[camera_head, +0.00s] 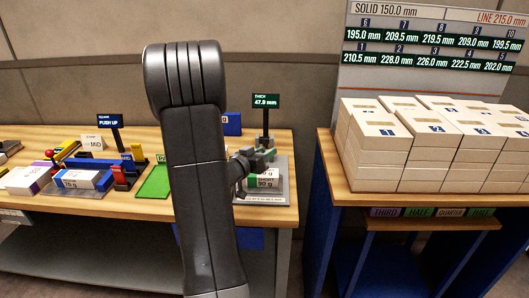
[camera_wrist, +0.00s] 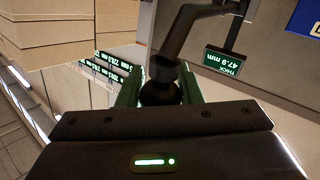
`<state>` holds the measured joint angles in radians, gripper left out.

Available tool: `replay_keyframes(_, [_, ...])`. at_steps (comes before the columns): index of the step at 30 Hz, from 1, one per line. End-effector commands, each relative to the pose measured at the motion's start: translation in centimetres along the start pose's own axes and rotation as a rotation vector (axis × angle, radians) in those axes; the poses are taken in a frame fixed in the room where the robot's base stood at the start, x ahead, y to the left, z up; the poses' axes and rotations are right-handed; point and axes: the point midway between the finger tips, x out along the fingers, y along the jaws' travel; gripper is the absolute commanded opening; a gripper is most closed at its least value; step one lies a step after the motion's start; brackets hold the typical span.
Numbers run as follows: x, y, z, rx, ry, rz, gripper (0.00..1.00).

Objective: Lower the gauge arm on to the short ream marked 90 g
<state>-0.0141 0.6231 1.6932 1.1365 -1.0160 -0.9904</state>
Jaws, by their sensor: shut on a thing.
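The short ream (camera_head: 265,184), its label reading 90 g, lies on the gauge's grey base plate (camera_head: 281,197) at the right end of the left bench. The gauge arm shows in the wrist view as a dark bent rod (camera_wrist: 184,30) ending in a black ball knob (camera_wrist: 160,92). My gripper (camera_head: 246,168) is shut on that knob, with a green finger on each side in the wrist view (camera_wrist: 160,84). The thickness display (camera_head: 266,101) reads 47.9 mm. My arm partly hides the gauge, and I cannot tell whether its foot touches the ream.
A green mat (camera_head: 154,182) and a squaring station with a ream (camera_head: 78,179) lie to the left. Stacked white reams (camera_head: 400,150) fill the right bench, below a board of millimetre readings (camera_head: 430,45). A gap separates the benches.

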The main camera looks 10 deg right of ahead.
Motion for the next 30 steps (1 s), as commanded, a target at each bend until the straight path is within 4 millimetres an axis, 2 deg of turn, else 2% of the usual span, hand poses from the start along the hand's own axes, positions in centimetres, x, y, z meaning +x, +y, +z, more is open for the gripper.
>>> replay_keyframes(1, [0.0,0.0,0.0,0.001,0.001,0.0,0.0])
replay_keyframes(2, [0.0,0.0,0.0,0.001,0.001,0.0,0.34])
replay_keyframes(5, [0.0,0.0,0.0,0.001,0.001,0.0,0.53])
replay_keyframes(13, [-0.1,0.0,0.0,0.001,0.001,0.0,0.53])
replay_keyframes(17, [-0.8,-0.1,0.0,0.002,0.001,-0.001,0.53])
replay_keyframes(20, [-2.4,-0.1,0.1,0.002,0.002,-0.003,0.53])
replay_keyframes(30, [-10.1,-0.2,0.0,0.001,0.003,-0.005,0.53])
